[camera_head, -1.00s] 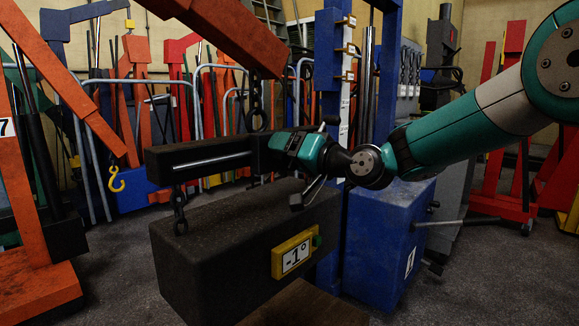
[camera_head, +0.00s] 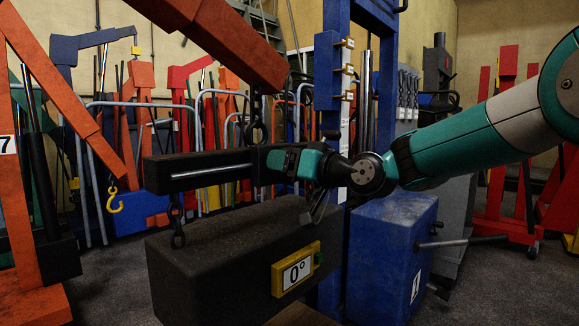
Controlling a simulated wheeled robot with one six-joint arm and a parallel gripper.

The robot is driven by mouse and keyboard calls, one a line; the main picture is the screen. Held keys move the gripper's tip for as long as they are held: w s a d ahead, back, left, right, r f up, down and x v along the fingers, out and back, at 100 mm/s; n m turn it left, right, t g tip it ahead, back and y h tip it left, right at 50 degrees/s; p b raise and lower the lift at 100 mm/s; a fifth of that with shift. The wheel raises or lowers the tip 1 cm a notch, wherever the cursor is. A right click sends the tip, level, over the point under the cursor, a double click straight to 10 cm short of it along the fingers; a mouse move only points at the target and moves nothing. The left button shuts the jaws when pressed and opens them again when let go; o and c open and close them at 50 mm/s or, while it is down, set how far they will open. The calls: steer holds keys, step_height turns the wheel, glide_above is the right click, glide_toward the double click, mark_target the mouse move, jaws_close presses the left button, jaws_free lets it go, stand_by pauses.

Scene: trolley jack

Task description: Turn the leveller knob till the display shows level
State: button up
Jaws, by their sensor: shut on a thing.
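The black leveller bar (camera_head: 200,172), with a bright screw along its slot, hangs from the orange crane arm by a chain. A black block (camera_head: 215,245) hangs under it by a chain. The yellow-framed display (camera_head: 296,269) on the block's front reads 0°. My gripper (camera_head: 290,162) is at the right end of the leveller, shut on the knob there. The knob itself is hidden by my gripper and wrist.
An orange crane (camera_head: 215,35) reaches over the leveller from the upper left. Several coloured hoists and frames line the back wall. Grey floor is open at lower right.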

steer(key=shift+s+a+f, duration=0.1)
steer(key=shift+s+a, duration=0.1)
steer(key=shift+a, duration=0.1)
steer(key=o, duration=0.8)
steer(key=shift+o, duration=0.6)
steer(key=shift+w+d, duration=0.1)
steer(key=shift+d, duration=0.05)
steer(key=shift+d, duration=0.1)
steer(key=shift+s+d, duration=0.2)
steer(key=v, duration=1.6)
steer(key=shift+s+d, duration=0.25)
steer(key=shift+s, duration=0.05)
